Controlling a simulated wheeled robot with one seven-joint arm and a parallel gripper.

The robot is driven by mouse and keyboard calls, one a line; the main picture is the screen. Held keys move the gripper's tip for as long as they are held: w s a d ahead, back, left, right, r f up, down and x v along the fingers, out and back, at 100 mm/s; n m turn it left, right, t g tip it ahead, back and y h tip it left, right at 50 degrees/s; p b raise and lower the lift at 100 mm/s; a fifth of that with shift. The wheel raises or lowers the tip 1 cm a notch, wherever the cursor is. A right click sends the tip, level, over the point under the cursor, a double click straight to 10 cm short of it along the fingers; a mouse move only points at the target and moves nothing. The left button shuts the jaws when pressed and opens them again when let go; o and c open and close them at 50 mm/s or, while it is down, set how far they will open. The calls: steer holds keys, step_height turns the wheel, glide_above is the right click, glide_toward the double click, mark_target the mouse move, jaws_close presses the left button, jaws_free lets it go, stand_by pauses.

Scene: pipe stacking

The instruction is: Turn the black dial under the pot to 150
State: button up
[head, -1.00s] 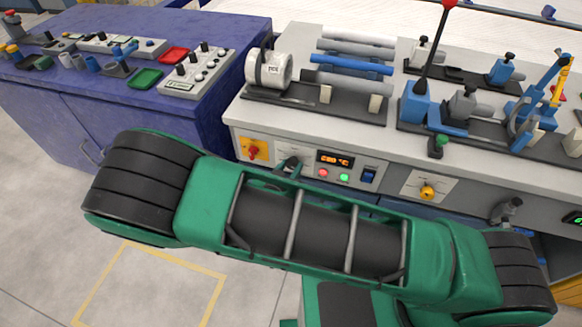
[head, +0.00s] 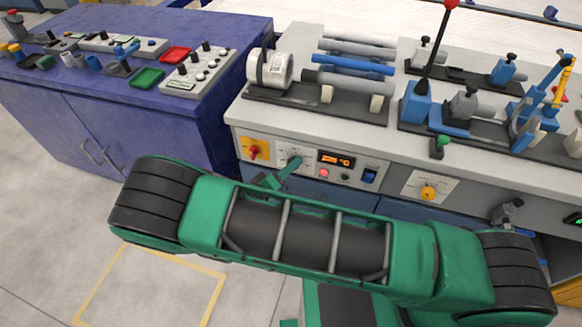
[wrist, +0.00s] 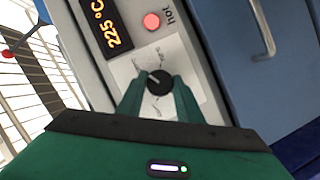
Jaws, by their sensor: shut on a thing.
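The black dial (wrist: 158,82) sits on a light panel in the wrist view. The two green fingers of my gripper (wrist: 159,90) are shut on its sides. A white mark on the dial points to the upper left. The orange display (wrist: 104,24) beside it reads 225 °C. In the head view my gripper (head: 292,162) reaches the dial from below, and its fingers mostly cover the dial. A white labelled cylinder (head: 266,68), likely the pot, lies on the bench above.
A lit red "hot" lamp (wrist: 151,21) is close to the dial. In the head view, a red switch on a yellow plate (head: 255,150) is left of the dial.

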steer(key=n+t+h, duration=0.1)
steer(key=n, duration=0.2)
steer(key=n+t+h, duration=0.1)
steer(key=n, duration=0.3)
steer(key=n+t+h, duration=0.1)
steer(key=n, duration=0.3)
steer(key=shift+a+f, duration=0.2)
steer(key=shift+f, duration=0.2)
steer(key=shift+n, duration=0.4)
steer(key=o, duration=1)
steer(key=shift+d, duration=0.1)
steer(key=v, duration=1)
steer(key=shift+s+a+f, duration=0.2)
steer(key=shift+s+f, duration=0.05)
steer(key=shift+s, duration=0.05)
